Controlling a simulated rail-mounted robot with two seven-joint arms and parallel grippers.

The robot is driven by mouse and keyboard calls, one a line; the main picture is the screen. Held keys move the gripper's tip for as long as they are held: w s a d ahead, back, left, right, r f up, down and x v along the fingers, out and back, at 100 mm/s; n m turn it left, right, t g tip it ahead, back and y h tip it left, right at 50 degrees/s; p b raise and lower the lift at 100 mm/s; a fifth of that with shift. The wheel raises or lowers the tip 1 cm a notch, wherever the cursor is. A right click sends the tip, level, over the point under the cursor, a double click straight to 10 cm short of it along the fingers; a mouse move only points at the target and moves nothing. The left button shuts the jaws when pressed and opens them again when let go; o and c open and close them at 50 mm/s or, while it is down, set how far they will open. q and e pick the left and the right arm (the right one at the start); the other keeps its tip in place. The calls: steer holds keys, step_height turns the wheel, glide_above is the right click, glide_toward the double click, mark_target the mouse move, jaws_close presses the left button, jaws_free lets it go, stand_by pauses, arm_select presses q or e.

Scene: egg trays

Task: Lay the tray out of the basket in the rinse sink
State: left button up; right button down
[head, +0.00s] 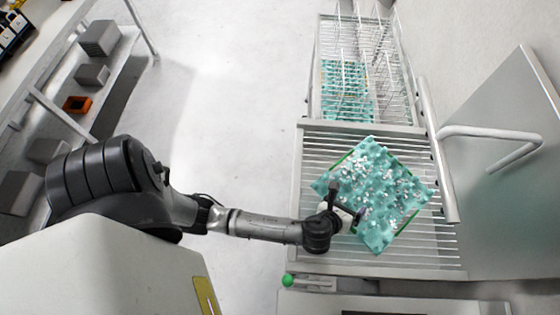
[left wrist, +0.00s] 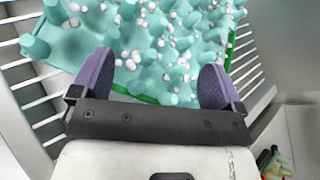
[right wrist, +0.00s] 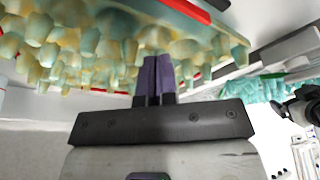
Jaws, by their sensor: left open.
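A teal egg tray (head: 385,235) dotted with small white pieces lies turned at an angle over a slatted surface (head: 310,165), with green edging showing at its sides. My left gripper (head: 348,214) is at its lower left edge. In the left wrist view its purple fingers (left wrist: 155,82) are wide apart, with the tray (left wrist: 60,45) just beyond them. A second teal tray (head: 345,100) sits in a wire basket (head: 322,60) at the back. My right gripper (right wrist: 155,75) shows only in its wrist view, fingers together below a yellowish cupped tray (right wrist: 60,45); whether they touch it is unclear.
A metal rail and frame (head: 432,150) runs along the right side of the slats, with a large grey panel (head: 510,190) beyond. A bench with grey bins (head: 99,38) and an orange bin (head: 77,104) stands at the left. The floor (head: 235,90) between is clear.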

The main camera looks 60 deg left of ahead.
arm_select(q)
steer(key=s+a+n+g, duration=0.1)
steer(key=s+n, duration=0.2)
steer(key=n, duration=0.1)
steer(key=s+a+n+g, duration=0.1)
steer(key=s+n, duration=0.2)
steer(key=n, duration=0.1)
steer(key=s+a+n+g+h, duration=0.1)
steer(key=s+n+g, duration=0.1)
steer(key=s+n, duration=0.1)
steer(key=shift+s+a+f+n, duration=0.3)
steer(key=shift+n, duration=0.3)
steer(key=s+n, duration=0.1)
steer(key=n, duration=0.1)
steer(key=s+a+n+g, duration=0.1)
steer(key=s+n, duration=0.1)
steer(key=s+n+h, duration=0.1)
steer(key=s+n, duration=0.1)
steer(key=shift+s+a+r+g, duration=0.15)
steer(key=shift+r+g, duration=0.2)
steer(key=shift+g, duration=0.05)
steer(key=s+a+r+n+g+h, duration=0.1)
steer(key=s+r+n+g+h, duration=0.1)
steer(key=s+n, duration=0.5)
steer(key=shift+s+r+n, duration=0.2)
steer(key=shift+r+n, duration=0.1)
steer(key=shift+n, duration=0.2)
steer(key=shift+r, duration=0.1)
